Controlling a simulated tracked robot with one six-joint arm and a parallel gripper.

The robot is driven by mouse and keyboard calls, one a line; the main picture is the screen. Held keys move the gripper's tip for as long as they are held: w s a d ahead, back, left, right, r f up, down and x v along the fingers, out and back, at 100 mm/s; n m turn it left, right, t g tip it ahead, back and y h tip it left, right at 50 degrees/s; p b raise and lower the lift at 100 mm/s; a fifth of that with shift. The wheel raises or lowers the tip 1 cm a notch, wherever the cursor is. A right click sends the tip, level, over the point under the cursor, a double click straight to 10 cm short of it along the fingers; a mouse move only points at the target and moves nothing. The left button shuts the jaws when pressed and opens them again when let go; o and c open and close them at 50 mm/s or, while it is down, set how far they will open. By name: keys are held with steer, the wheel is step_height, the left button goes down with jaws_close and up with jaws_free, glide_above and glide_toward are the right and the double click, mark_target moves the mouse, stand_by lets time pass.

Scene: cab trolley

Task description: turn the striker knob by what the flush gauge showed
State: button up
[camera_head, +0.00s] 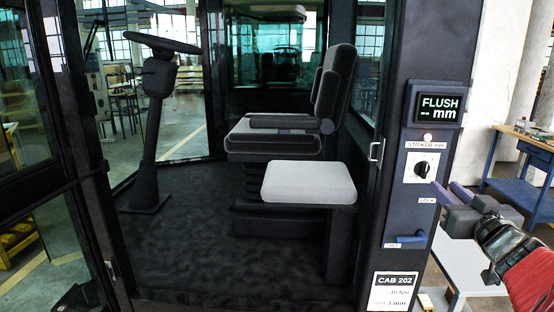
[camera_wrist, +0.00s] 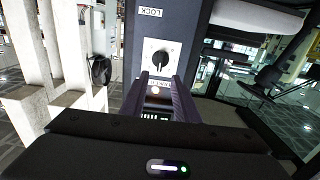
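The striker knob (camera_head: 421,168) is a black dial on a white plate on the dark cab pillar. It also shows in the wrist view (camera_wrist: 160,61), upside down, with its plate. The flush gauge display (camera_head: 438,108) is above it and reads "FLUSH" and "mm", with small dashes and no clear number. My gripper (camera_head: 450,188) is in front of the pillar, to the right of and slightly below the knob. In the wrist view, its two fingers (camera_wrist: 160,84) are apart with nothing between them, and the knob lies beyond their tips.
A lit lamp (camera_head: 427,137) and a striker label sit between display and knob. A "LOCK" label and a blue lever (camera_head: 406,239) are below. A "CAB 202" card (camera_head: 391,291) is on the lower pillar.

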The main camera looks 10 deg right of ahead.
mark_target(427, 170)
steer(key=x, duration=1)
steer(key=shift+w+d+f, duration=0.1)
steer(key=shift+w, duration=0.2)
steer(key=shift+c, duration=0.7)
jaws_close()
steer(key=shift+s+d, duration=0.1)
steer(key=shift+d, duration=0.1)
steer(key=shift+a, duration=0.1)
